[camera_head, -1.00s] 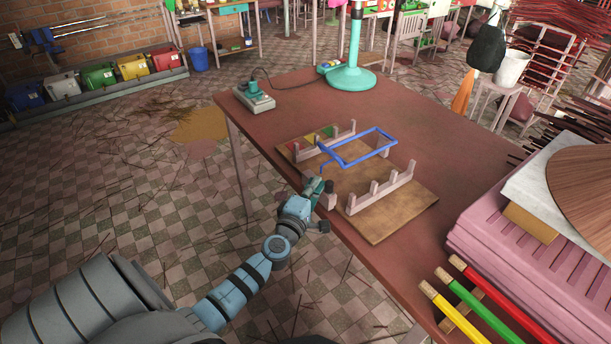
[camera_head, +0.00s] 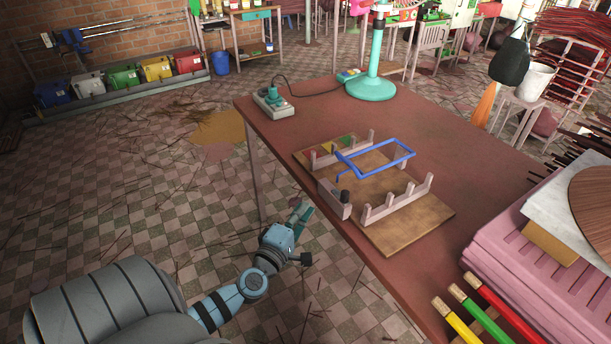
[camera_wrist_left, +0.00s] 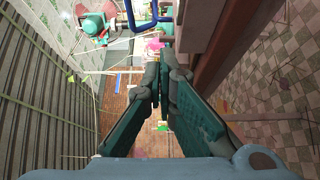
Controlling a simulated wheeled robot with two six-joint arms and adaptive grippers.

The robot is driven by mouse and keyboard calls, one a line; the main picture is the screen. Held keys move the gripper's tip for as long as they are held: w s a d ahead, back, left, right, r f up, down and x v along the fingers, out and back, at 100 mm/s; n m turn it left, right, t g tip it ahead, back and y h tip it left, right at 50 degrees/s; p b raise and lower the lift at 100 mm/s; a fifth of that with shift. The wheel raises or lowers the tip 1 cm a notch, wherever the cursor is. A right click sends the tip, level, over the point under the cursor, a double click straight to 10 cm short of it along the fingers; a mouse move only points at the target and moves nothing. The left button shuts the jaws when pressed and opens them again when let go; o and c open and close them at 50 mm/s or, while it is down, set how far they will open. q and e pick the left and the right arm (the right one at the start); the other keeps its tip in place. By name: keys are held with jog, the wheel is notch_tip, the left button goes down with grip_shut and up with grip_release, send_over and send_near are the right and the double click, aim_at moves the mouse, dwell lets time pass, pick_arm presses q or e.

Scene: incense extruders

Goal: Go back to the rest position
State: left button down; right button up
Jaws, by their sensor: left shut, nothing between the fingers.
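My left gripper (camera_head: 301,213) is shut and empty. In the head view it hangs beside the table's left edge, over the tiled floor, apart from the table and the wooden board. In the left wrist view its two green fingers (camera_wrist_left: 164,78) come together at the middle with nothing between them. My right gripper is not in view.
The reddish table (camera_head: 440,130) holds a wooden board (camera_head: 405,232) with slotted supports and a blue frame (camera_head: 374,158). A control box (camera_head: 272,101) and a teal stand (camera_head: 371,88) are farther back. Pink trays (camera_head: 500,250) fill the right. The tiled floor (camera_head: 110,190) is open at left.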

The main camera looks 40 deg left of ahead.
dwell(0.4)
pick_arm(q)
jog(key=s+d+f+m+g+h, duration=0.15)
jog(key=s+f+m+g, duration=0.4)
jog(key=f, duration=0.75)
jog(key=s+d+f+m+g+h, duration=0.1)
jog(key=s+f+m+g+h, duration=0.1)
jog(key=s+f+m, duration=0.65)
jog(key=s+d+f+m+g, duration=0.3)
jog(key=s+d+f+g, duration=0.1)
jog(key=s+f, duration=0.6)
jog(key=s+d+f+m+g, duration=0.4)
jog(key=s+f, duration=0.6)
jog(key=s, duration=0.4)
jog(key=shift+d+g, duration=0.15)
jog(key=shift+g, duration=0.2)
jog(key=shift+f, duration=0.1)
